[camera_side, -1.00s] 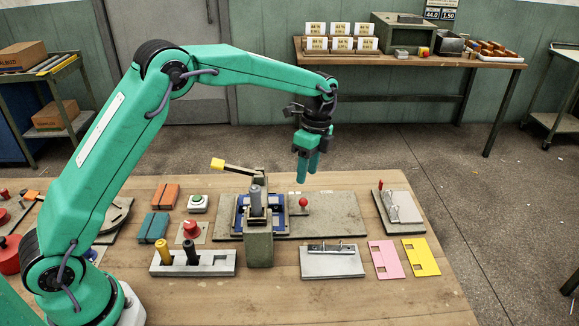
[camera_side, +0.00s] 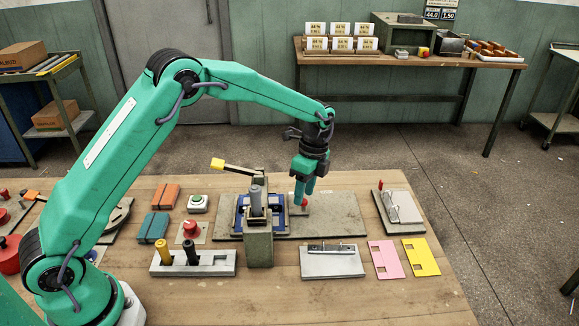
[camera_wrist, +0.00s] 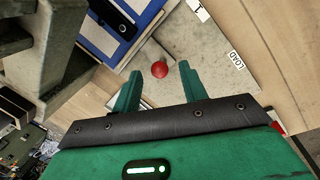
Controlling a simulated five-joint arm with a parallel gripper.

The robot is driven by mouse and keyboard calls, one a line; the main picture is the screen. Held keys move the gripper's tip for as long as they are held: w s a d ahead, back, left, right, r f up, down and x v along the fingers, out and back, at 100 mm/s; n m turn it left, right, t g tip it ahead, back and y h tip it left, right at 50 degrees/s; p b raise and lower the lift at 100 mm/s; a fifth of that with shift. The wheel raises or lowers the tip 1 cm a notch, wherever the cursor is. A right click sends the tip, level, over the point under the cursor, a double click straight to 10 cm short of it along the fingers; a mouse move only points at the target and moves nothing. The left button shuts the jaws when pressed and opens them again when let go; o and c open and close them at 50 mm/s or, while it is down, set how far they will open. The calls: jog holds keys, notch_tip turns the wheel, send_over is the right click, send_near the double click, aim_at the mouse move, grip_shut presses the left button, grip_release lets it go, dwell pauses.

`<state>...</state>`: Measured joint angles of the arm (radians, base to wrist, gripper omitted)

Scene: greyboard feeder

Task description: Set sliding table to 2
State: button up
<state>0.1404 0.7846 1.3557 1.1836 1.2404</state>
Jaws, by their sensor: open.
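The sliding table (camera_side: 239,222) is a blue plate on a long grey base (camera_side: 345,222), left of my gripper in the side view. It also shows at the top of the wrist view (camera_wrist: 92,35). A red ball knob (camera_wrist: 159,69) appears between my fingertips in the wrist view, and it shows just below the fingers in the side view (camera_side: 304,203). My gripper (camera_side: 302,199) is open and points down over the knob. The fingers stand on either side of it; whether they touch it, I cannot tell. Labels "1" and "LOAD" show on the base; no "2" is readable.
A grey upright post (camera_side: 259,246) with a yellow-tipped lever (camera_side: 218,164) stands left of my gripper. A grey block (camera_side: 331,264) lies in front, with pink (camera_side: 386,260) and yellow (camera_side: 421,257) plates to its right. Bare wood remains along the front.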

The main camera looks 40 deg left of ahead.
aim_at(285, 208)
jog(key=shift+s+f, duration=0.15)
jog(key=shift+f, duration=0.6)
grip_shut()
jog(key=shift+s+a, duration=1.45)
jog(key=shift+a, duration=0.05)
jog(key=shift+c, duration=0.2)
grip_release()
jog(key=shift+a, duration=0.1)
jog(key=shift+o, duration=0.2)
